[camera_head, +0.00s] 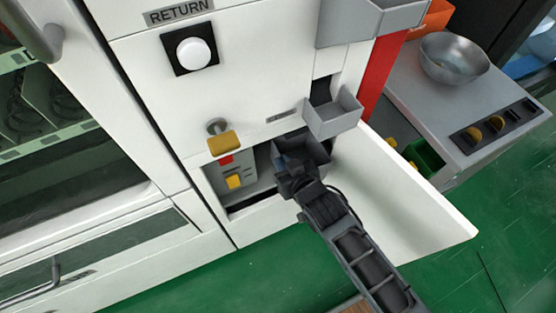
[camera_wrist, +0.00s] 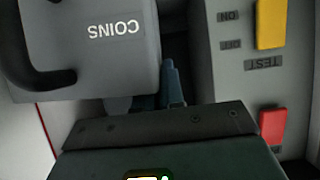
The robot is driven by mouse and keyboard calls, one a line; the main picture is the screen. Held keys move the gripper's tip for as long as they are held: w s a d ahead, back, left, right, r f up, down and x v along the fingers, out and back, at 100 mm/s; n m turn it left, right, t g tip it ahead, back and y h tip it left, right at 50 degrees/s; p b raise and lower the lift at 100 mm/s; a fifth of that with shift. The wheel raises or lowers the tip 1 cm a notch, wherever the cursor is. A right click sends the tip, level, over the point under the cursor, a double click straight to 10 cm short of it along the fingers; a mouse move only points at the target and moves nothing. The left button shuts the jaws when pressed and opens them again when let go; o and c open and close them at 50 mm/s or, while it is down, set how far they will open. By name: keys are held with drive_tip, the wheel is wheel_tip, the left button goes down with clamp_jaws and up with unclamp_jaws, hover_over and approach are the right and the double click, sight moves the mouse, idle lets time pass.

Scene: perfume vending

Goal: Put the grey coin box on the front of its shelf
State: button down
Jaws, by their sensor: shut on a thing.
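The grey coin box (camera_wrist: 110,60) fills the upper left of the wrist view, with the word COINS upside down and a dark curved handle at its left. In the head view the coin box (camera_head: 316,152) shows partly behind my gripper, in the right part of the open lower compartment (camera_head: 262,185). My gripper (camera_head: 287,165) is at the compartment opening, shut on the coin box. In the wrist view my gripper (camera_wrist: 145,100) has its fingers at the box's near edge, one partly hidden by it. The shelf surface under the box is hidden.
A test panel (camera_head: 235,175) with a yellow switch and a red one stands left of the box. The white door (camera_head: 395,190) hangs open at right. A small grey cup (camera_head: 334,114) juts out above the compartment. A yellow-headed key (camera_head: 224,143) sticks out at upper left.

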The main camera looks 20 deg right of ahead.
sight(278, 153)
drive_tip(key=shift+w+b, duration=0.35)
drive_tip(key=shift+w, duration=1.7)
wheel_tip(278, 153, down, 3)
drive_tip(key=b, duration=0.3)
drive_tip(key=shift+s+f, duration=0.15)
drive_tip(key=c, duration=1.2)
unclamp_jaws()
drive_tip(key=shift+c, duration=0.2)
drive_tip(key=shift+f, duration=0.2)
drive_tip(key=v, duration=0.8)
drive_tip(key=shift+p, duration=0.35)
